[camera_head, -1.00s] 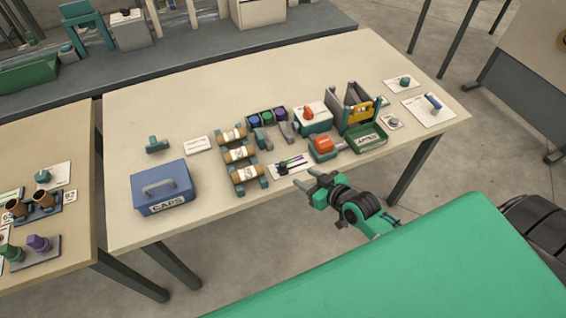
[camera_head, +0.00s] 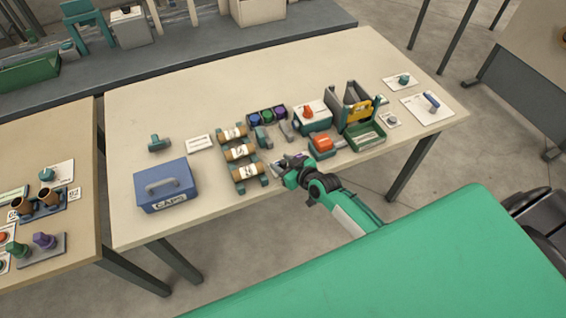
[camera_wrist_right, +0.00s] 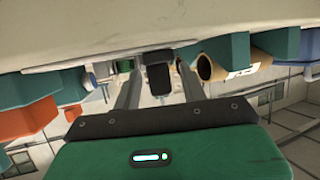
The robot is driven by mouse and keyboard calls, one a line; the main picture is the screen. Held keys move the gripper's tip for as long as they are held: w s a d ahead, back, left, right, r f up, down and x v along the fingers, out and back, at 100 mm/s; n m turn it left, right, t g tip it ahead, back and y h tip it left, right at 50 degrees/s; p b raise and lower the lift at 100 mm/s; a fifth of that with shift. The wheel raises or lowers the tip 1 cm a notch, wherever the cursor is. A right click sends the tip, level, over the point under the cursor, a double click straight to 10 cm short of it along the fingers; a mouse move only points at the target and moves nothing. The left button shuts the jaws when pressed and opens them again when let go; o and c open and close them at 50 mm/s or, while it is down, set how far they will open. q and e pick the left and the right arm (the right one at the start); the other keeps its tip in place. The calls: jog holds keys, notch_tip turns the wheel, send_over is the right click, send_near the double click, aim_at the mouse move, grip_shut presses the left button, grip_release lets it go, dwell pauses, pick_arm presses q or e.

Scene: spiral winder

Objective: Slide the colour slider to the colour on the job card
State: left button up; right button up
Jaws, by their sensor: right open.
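My right gripper (camera_head: 281,165) is over the small plate at the table's front edge, in front of the row of coloured spools (camera_head: 267,116), and covers most of that plate in the head view. In the right wrist view the two fingers (camera_wrist_right: 158,82) are apart, with a dark block (camera_wrist_right: 158,73), which looks like the slider's knob, between them. I cannot tell whether the fingers touch it. A white card (camera_head: 199,142) lies left of the rolls; its print is too small to read, and I cannot tell if it is the job card. My left gripper is out of view.
Brown rolls (camera_head: 240,152) on teal stands are close left of the gripper. An orange-topped box (camera_head: 322,145) and a green tray (camera_head: 365,136) are close right. A blue CAPS box (camera_head: 165,186) stands at front left. The back of the table is clear.

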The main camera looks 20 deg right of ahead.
jog(key=shift+c, duration=0.4)
grip_shut()
jog(key=d+b, duration=0.2)
jog(key=d, duration=0.4)
jog(key=shift+d+f+b, duration=0.15)
jog(key=shift+d+b, duration=0.2)
jog(key=shift+b, duration=0.05)
jog(key=shift+d, duration=0.4)
jog(key=shift+o, duration=0.4)
grip_release()
jog(key=shift+d, duration=0.2)
jog(key=shift+s+a, duration=0.1)
